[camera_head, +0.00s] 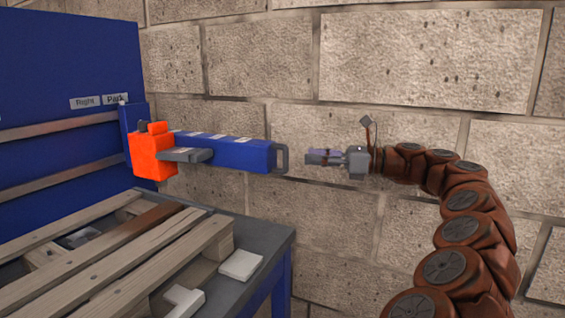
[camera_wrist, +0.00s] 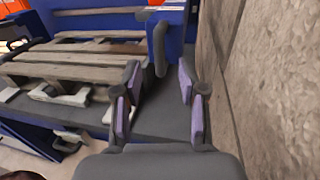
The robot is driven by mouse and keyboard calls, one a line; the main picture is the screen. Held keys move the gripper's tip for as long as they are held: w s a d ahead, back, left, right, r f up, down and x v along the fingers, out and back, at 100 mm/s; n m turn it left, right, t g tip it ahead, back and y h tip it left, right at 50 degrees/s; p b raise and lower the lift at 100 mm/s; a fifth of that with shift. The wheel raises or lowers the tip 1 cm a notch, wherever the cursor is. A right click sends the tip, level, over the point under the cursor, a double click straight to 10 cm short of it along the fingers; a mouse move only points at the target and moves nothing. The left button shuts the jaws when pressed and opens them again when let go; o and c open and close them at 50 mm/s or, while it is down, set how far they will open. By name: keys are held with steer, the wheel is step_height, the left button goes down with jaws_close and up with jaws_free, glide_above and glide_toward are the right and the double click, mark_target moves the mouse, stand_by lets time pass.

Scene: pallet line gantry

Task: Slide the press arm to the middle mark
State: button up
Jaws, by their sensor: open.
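The press arm is a blue beam (camera_head: 240,154) with an orange head (camera_head: 150,155) at its left end and a grey handle (camera_head: 281,158) at its right end. In the head view the head is beside the "Park" label (camera_head: 115,99), with a "Right" label (camera_head: 85,103) to its left; no middle mark is legible. My gripper (camera_head: 312,157) is open, a short gap to the right of the handle. In the wrist view the handle (camera_wrist: 161,50) is ahead, between the lines of my two purple-padded fingers (camera_wrist: 157,93), and they appear apart from it.
A blue panel (camera_head: 60,60) with two metal rails (camera_head: 60,180) stands at the left. A wooden pallet (camera_head: 130,255) lies on a grey-topped table (camera_head: 262,240) below the beam. A stone wall (camera_head: 420,60) runs close behind my arm.

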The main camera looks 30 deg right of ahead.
mark_target(285, 152)
steer(key=b+x, duration=0.1)
steer(key=x, duration=0.6)
steer(key=shift+w+a, duration=0.2)
steer(key=shift+a, duration=0.1)
jaws_close()
stand_by(0.4)
